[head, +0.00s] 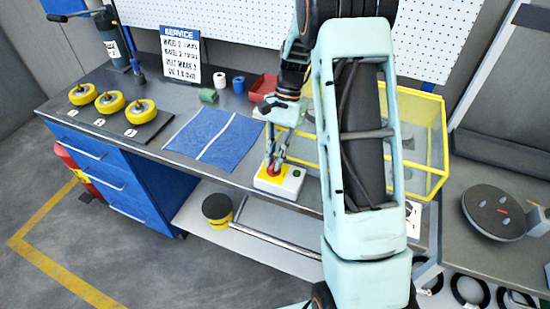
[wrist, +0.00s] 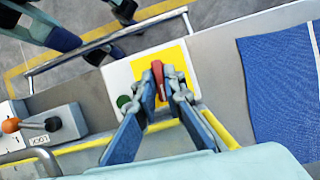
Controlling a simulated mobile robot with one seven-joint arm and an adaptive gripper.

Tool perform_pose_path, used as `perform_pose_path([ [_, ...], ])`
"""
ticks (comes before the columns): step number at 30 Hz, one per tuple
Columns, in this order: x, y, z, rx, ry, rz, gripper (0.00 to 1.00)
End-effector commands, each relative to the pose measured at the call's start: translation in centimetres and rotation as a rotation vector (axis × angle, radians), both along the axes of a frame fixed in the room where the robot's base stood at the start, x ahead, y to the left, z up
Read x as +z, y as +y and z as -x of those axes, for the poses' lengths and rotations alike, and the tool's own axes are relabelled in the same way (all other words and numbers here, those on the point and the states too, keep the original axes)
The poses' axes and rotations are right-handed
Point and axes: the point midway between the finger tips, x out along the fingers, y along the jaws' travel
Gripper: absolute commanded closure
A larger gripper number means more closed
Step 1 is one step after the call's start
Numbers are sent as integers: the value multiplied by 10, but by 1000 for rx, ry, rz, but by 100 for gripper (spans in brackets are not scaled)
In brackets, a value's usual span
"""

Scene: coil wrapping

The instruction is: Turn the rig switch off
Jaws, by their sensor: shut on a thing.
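The rig switch is a white box (head: 268,186) with a yellow plate (wrist: 174,55), at the front edge of the bench. A red knob (head: 271,171) stands on the plate, and it also shows in the wrist view (wrist: 157,70). A green button (head: 296,173) sits beside it, and it shows in the wrist view too (wrist: 123,101). My gripper (head: 275,160) points down at the box from above. In the wrist view my gripper (wrist: 160,88) has its two fingers on either side of the red knob, shut on it. The fingers hide the knob's lower part.
A blue mat (head: 214,138) lies left of the switch. A yellow-framed clear guard (head: 425,130) stands to the right, behind my arm. A lever unit with an orange ball (wrist: 11,125) is close by. Yellow wheels (head: 110,102) sit at the far left.

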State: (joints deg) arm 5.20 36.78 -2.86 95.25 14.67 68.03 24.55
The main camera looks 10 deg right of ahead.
Motion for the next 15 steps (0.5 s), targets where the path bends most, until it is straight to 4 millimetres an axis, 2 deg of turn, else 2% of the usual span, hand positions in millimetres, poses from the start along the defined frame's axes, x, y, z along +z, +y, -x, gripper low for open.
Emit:
perform_pose_path([
  [15,1,1,-1,92,-3,0,100],
])
